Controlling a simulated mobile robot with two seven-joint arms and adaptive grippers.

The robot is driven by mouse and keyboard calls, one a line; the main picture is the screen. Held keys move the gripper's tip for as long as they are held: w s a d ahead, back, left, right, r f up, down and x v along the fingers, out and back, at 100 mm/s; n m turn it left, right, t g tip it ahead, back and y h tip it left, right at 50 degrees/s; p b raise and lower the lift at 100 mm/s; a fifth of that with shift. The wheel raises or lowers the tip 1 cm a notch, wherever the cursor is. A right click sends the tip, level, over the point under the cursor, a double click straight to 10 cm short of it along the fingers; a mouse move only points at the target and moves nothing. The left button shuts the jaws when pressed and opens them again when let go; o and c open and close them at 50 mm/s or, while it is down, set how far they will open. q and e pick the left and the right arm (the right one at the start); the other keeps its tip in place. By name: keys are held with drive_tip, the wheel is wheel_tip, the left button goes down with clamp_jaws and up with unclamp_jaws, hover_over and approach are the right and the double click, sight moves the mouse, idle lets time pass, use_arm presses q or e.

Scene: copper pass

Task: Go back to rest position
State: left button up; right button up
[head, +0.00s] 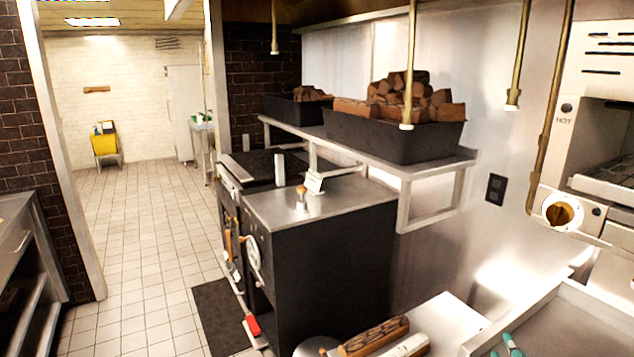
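My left gripper is not in view. At the bottom right edge, two small teal tips (505,345) show over a steel tray or sink (570,310). They may be part of my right gripper or of a tool lying there; I cannot tell. No fingers can be clearly made out, so whether my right gripper is open or shut does not show. I see nothing held.
A black stove with a steel top (330,205) stands in the middle. A wall shelf (440,165) above it carries black bins (395,140) of firewood. A dark mat (222,318) lies before the stove. Tiled floor (140,240) is clear at left, beside a steel counter (18,225).

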drive_tip(key=s+a+f+m+g+y, duration=0.25)
drive_tip(key=s+a+f+g, duration=0.4)
drive_tip(key=s+f, duration=0.5)
drive_tip(key=s+a+f+m+g+y, duration=0.1)
drive_tip(key=s+a+f+g+y, duration=0.2)
drive_tip(key=s+a+f+g, duration=0.6)
wheel_tip(320, 180, down, 26)
drive_tip(key=s+t+b, duration=0.1)
drive_tip(key=s+t, duration=0.1)
drive_tip(key=s, duration=0.1)
use_arm(q)
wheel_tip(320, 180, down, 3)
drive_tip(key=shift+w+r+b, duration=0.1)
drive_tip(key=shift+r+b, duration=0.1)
drive_tip(key=shift+b, duration=0.6)
use_arm(e)
drive_tip(key=s+d+f+g, duration=0.1)
drive_tip(key=s+d+f, duration=0.2)
drive_tip(key=s+f, duration=1.2)
drive_tip(key=shift+s+d+f+n, duration=0.15)
drive_tip(key=shift+d+n, duration=0.25)
drive_tip(key=shift+n, duration=0.05)
drive_tip(key=shift+s, duration=0.1)
